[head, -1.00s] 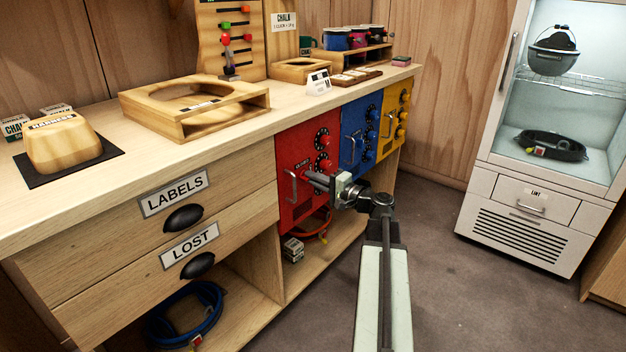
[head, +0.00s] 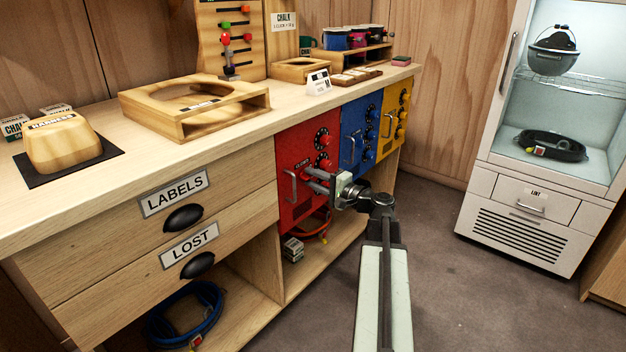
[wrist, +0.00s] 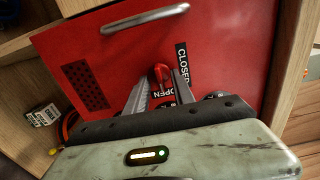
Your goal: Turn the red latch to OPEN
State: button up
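The red door (head: 293,150) is set in the counter front, with a silver handle (head: 290,186) on its left. My gripper (head: 308,179) is open in front of the door. In the wrist view its fingers (wrist: 156,88) stand on either side of the latch. I cannot tell whether they touch it. The latch is not clear in the head view.
Dark dials with red knobs (head: 324,141) sit on the red door above my gripper. A blue door (head: 356,130) and a yellow door (head: 394,115) follow to the right. A red-orange coil (head: 316,226) lies on the shelf below. The floor to the right is clear.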

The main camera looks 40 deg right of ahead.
jog(key=v, duration=0.7)
jog(key=shift+s, duration=0.4)
jog(key=shift+d, duration=0.1)
